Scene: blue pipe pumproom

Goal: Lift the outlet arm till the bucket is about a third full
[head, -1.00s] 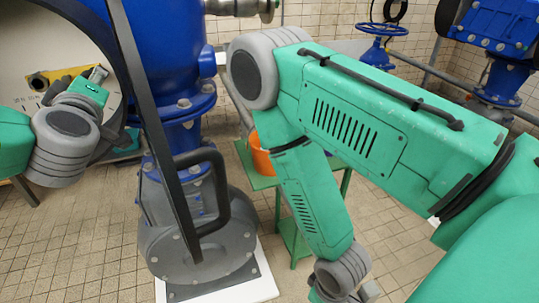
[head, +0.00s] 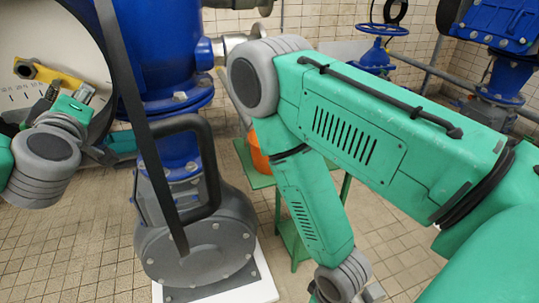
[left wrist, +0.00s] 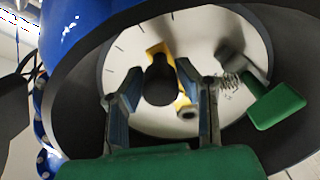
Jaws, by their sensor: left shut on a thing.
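The orange bucket (head: 258,155) stands on a green stand (head: 345,187) in the head view. My right arm hides most of it, and its fill level cannot be seen. I cannot make out the outlet arm for certain. My left gripper (head: 68,92) is at the left, in front of a round white dial with a yellow piece (head: 48,74). In the left wrist view, my left gripper (left wrist: 158,90) has its fingers on either side of a dark knob (left wrist: 160,82), with the yellow piece (left wrist: 183,104) behind. My right gripper is below the picture edge.
A blue pipe (head: 163,45) with a grey flanged base (head: 200,245) stands between my arms. A dark bar with a looped handle (head: 212,160) crosses in front of it. A blue handwheel (head: 382,30) is at the back. Tiled floor is open at lower left.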

